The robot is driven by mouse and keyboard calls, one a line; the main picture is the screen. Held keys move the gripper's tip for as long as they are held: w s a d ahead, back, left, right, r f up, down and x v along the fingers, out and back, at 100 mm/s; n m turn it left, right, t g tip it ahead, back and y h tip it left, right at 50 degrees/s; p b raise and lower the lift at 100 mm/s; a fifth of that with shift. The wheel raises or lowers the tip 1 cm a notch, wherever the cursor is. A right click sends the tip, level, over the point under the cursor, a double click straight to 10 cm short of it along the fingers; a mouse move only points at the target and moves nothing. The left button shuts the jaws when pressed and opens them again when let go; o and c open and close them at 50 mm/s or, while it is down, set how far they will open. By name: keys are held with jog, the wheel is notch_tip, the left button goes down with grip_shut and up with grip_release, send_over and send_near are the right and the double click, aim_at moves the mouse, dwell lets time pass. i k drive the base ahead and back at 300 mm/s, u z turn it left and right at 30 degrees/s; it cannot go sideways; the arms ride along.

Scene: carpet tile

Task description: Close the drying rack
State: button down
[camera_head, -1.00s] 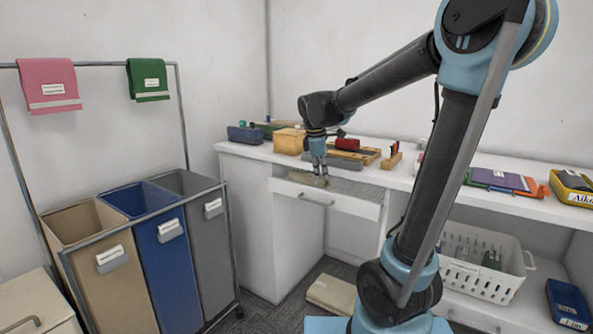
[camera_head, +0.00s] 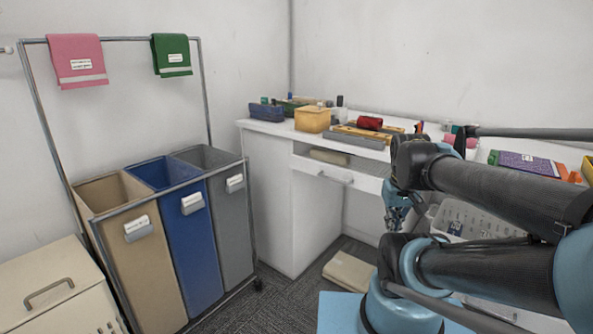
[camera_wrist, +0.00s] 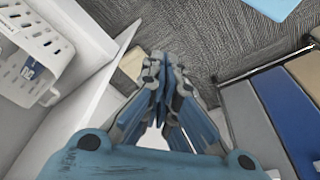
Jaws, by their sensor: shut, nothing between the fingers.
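I cannot tell for sure which thing is the drying rack. A metal rail frame (camera_head: 120,39) stands at the left, with a pink cloth (camera_head: 77,61) and a green cloth (camera_head: 171,55) hung on it. Under the white counter, a drawer (camera_head: 322,176) with a bar handle is pulled out. A beige item (camera_head: 330,157) lies in it. My gripper (camera_head: 393,215) is low in front of the counter, right of the drawer and apart from it. In the wrist view my gripper (camera_wrist: 163,62) is shut and empty, over the carpet.
Beige, blue and grey bins (camera_head: 180,235) stand below the rail. A beige lidded box (camera_head: 45,290) is at lower left. A folded beige item (camera_head: 349,271) lies on the carpet. A white basket (camera_wrist: 38,50) is on a shelf. Carpet is clear between bins and counter.

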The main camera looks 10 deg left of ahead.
aim_at(364, 183)
jog(key=u, duration=0.75)
jog(key=k, duration=0.8)
jog(key=z, duration=0.55)
jog(key=i, duration=1)
